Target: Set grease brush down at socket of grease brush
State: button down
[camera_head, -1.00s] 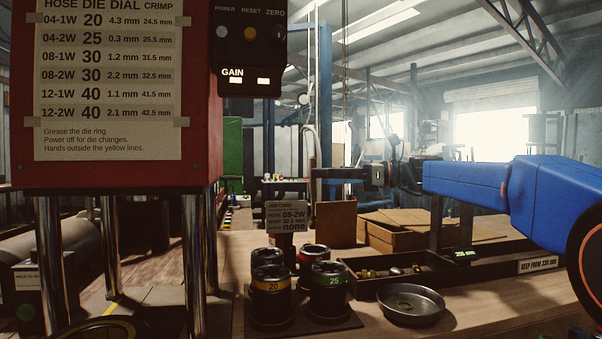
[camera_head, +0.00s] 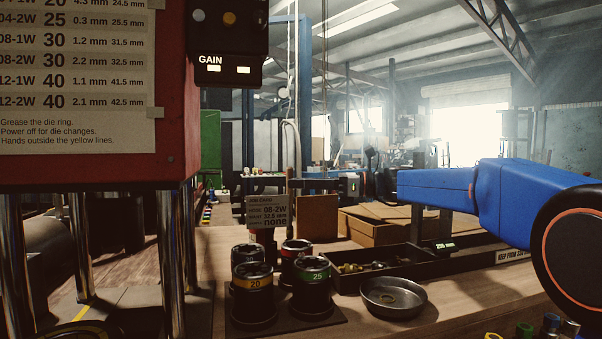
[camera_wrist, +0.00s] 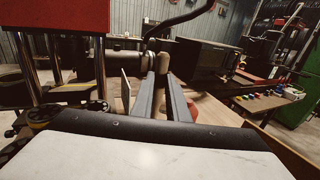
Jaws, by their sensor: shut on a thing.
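My gripper (camera_head: 292,184) reaches left from the blue arm, above and behind the die rack in the head view. In the wrist view its two long grey fingers (camera_wrist: 162,76) are shut on a slim brown upright thing, which I take to be the grease brush (camera_wrist: 163,60). In the head view the brush (camera_head: 289,174) is small and dark, held roughly upright at the fingertips. Its lower end is hard to make out. I cannot pick out the brush's socket in either view.
Dark dies (camera_head: 252,287) stand on a mat, with a job card (camera_head: 268,213) behind. A metal dish (camera_head: 393,297) and a parts tray (camera_head: 372,278) lie right of them. The red crimper (camera_head: 180,120) on steel posts fills the left. Cardboard boxes (camera_head: 385,228) stand farther back.

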notch_tip(320, 180, down, 7)
dwell(0.5)
jog(key=shift+f, duration=0.25)
dwell(0.5)
jog(key=c, duration=1.6)
grip_release()
jog(key=shift+c, duration=0.2)
jog(key=shift+d, duration=0.1)
jog(key=d, duration=0.7)
jog(key=shift+s+d, duration=0.15)
jog(key=shift+s, duration=0.3)
